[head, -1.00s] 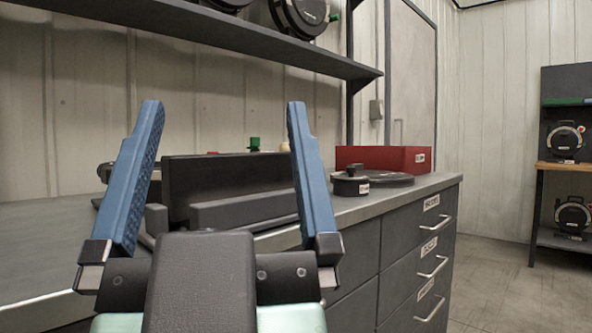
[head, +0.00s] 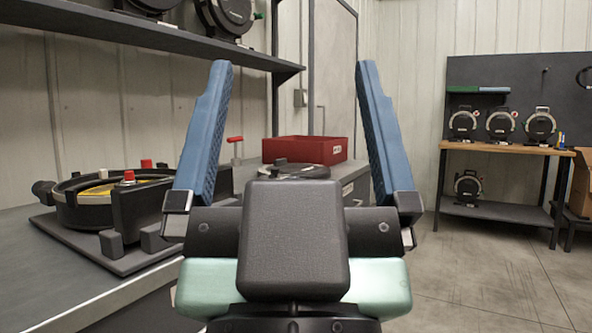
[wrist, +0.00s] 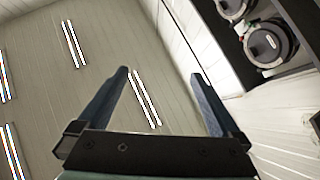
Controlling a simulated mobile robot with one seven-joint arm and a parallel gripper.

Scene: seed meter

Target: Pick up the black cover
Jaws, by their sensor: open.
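A flat, round black cover (head: 300,171) with a raised knob lies on the counter in the head view, in front of a red box and beyond my gripper. Its lower part is hidden behind my gripper's body. My gripper (head: 294,75) is open and empty, its two blue fingers pointing up and spread wide. The fingers stand nearer the camera than the cover and do not touch it. In the wrist view my gripper (wrist: 160,75) is also open, with only ceiling, wall and shelf behind it; the cover is not seen there.
A seed meter (head: 92,205) with a yellow inside sits in a dark fixture on the counter at left. A red box (head: 305,150) stands at the counter's back. A shelf (head: 130,35) with black meters hangs above. A wooden bench (head: 500,149) stands at right; the floor before it is clear.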

